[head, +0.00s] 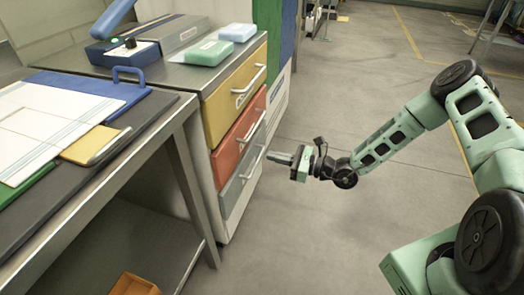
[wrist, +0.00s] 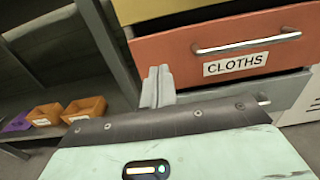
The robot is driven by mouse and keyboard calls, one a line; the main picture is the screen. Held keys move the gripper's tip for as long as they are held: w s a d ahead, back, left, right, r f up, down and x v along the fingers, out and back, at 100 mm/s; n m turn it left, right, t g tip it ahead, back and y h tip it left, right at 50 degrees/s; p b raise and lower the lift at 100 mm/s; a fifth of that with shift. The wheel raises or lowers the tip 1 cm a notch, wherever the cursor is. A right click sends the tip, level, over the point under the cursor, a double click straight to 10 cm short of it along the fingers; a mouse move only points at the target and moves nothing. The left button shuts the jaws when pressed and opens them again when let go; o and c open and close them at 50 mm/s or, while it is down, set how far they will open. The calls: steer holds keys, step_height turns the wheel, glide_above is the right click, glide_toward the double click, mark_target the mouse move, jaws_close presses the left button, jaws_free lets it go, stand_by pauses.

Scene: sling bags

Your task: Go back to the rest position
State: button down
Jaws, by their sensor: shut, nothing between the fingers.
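My gripper (head: 272,157) is shut and empty. In the head view it points left at the front of a drawer cabinet, close to the grey bottom drawer (head: 238,185). In the wrist view the shut fingers (wrist: 158,85) stand in front of the red drawer (wrist: 230,47), which carries a label reading CLOTHS, and the grey drawer below it. I cannot tell whether the fingertips touch the cabinet. The red drawer also shows in the head view (head: 235,138), under the yellow drawer (head: 234,97). My body hides part of the grey drawer in the wrist view.
A metal workbench (head: 150,150) with a blue folder-like board and papers stands at the left. Orange bins (wrist: 84,109) sit on its lower shelf. The floor (head: 340,110) around my arm is clear.

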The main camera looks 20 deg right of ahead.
steer(key=s+a+r+n+g, duration=0.9)
steer(key=s+a+n+g, duration=0.2)
steer(key=s+n+g, duration=0.15)
steer(key=s+r+n+g+h, duration=0.2)
steer(key=s+r+n+h, duration=0.1)
steer(key=s+n+h, duration=0.3)
steer(key=s+r+n+g+h, duration=0.1)
steer(key=s+r+n+h, duration=0.3)
steer(key=s+n, duration=0.4)
steer(key=s+d+r+n+t+h, duration=0.3)
steer(key=s+r+n+t+h, duration=0.1)
steer(key=s+r+n+t, duration=0.15)
step_height(320, 180, up, 16)
steer(key=p, duration=1.6)
steer(key=shift+d+r+n, duration=0.25)
steer(key=shift+d+n, duration=0.05)
